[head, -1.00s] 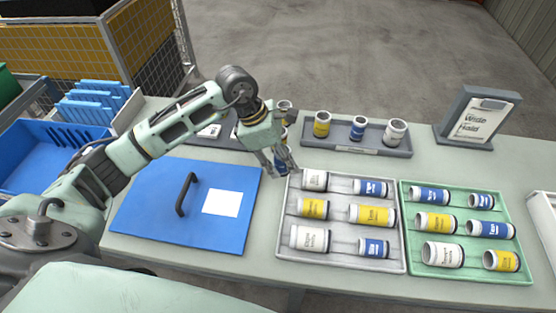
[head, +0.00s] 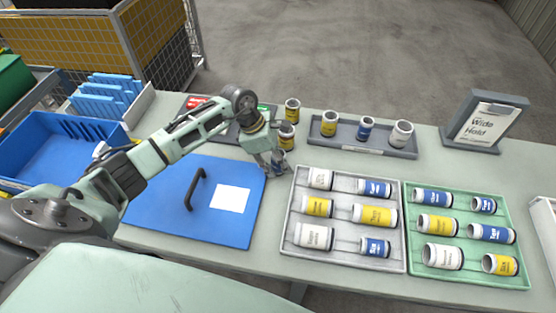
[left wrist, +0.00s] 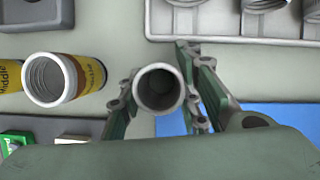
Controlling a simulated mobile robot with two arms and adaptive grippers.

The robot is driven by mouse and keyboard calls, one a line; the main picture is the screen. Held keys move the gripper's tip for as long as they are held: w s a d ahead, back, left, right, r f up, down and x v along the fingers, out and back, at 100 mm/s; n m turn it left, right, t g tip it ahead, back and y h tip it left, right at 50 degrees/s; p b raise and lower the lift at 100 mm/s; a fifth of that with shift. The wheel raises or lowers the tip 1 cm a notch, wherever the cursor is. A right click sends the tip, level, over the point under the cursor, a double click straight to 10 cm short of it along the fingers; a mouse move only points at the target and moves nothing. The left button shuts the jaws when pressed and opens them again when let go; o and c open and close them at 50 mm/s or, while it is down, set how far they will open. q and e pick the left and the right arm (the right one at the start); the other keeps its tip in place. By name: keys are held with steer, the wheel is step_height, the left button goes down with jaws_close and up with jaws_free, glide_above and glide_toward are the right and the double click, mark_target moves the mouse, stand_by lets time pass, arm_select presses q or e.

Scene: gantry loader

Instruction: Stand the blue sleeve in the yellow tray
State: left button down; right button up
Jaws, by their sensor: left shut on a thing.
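My left gripper (head: 272,168) is shut on a blue sleeve (head: 279,158), low over the table just right of the blue lid. In the left wrist view the sleeve (left wrist: 158,90) is seen end-on between the fingers, its open pale rim toward the camera. I cannot tell whether its lower end touches the table. I make out no yellow tray; the trays in view are a pale grey one (head: 340,257), a green one (head: 470,273) and dark grey ones. My right gripper is not in view.
Two yellow-banded sleeves (head: 292,110) stand close behind the gripper. A dark grey tray (head: 360,148) holds three upright sleeves. Another dark tray with red and green labels (head: 197,102) lies behind my arm. A blue lid (head: 160,215) with a handle is at left, a sign (head: 485,120) at right.

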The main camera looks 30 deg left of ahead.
arm_select(q)
steer(key=shift+f, duration=0.2)
steer(key=c, duration=1.3)
jaws_free()
steer(key=shift+r, duration=0.1)
